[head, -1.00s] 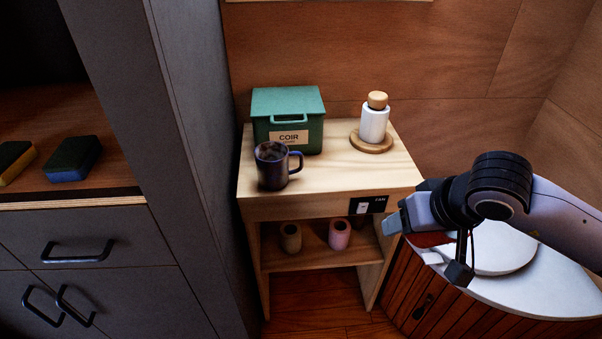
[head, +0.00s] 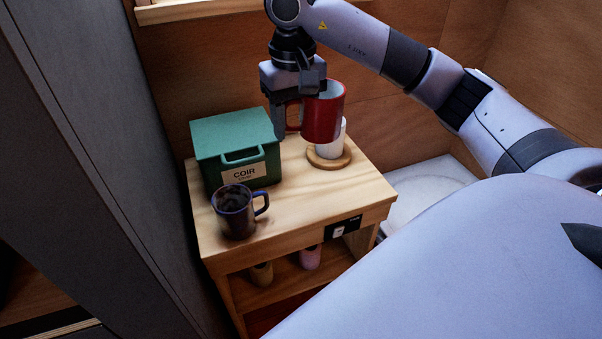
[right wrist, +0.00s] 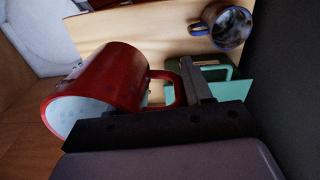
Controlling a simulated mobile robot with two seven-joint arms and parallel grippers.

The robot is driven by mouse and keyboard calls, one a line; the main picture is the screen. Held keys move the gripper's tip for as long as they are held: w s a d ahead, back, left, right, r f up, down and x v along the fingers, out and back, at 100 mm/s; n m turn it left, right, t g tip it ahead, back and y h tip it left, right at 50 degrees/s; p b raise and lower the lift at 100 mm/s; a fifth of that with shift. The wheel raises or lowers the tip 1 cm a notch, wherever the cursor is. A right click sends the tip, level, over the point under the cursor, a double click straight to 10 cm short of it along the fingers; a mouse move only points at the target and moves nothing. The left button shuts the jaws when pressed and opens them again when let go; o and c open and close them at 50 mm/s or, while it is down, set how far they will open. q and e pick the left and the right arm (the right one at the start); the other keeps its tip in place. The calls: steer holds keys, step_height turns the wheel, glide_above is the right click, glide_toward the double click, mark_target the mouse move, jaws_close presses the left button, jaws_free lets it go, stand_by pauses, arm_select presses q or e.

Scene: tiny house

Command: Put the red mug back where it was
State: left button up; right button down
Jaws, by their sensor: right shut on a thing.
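The red mug (head: 323,112), pale inside, is held by its handle in my right gripper (head: 292,118), which is shut on it above the back of the wooden stand (head: 300,205). In the head view the mug covers most of the white bottle (head: 343,137) on its round wooden base. In the right wrist view the red mug (right wrist: 105,82) lies across the left, its opening toward the lower left and its handle at the gripper fingers (right wrist: 185,90). My left gripper is not in view.
The green COIR box (head: 225,150) stands left of the held mug on the stand. A dark speckled mug (head: 236,212) stands in front of it. Bare wood lies at the stand's right front. Two small rolls sit on the shelf below. A grey cabinet wall (head: 100,130) rises at left.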

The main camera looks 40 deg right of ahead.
steer(key=shift+w+f, duration=0.1)
step_height(320, 180, down, 15)
steer(key=shift+r+b, duration=0.1)
steer(key=shift+b, duration=0.95)
step_height(320, 180, down, 4)
steer(key=shift+f, duration=0.15)
steer(key=shift+d+f, duration=0.1)
steer(key=shift+f, duration=0.1)
steer(key=shift+c, duration=2.4)
jaws_free()
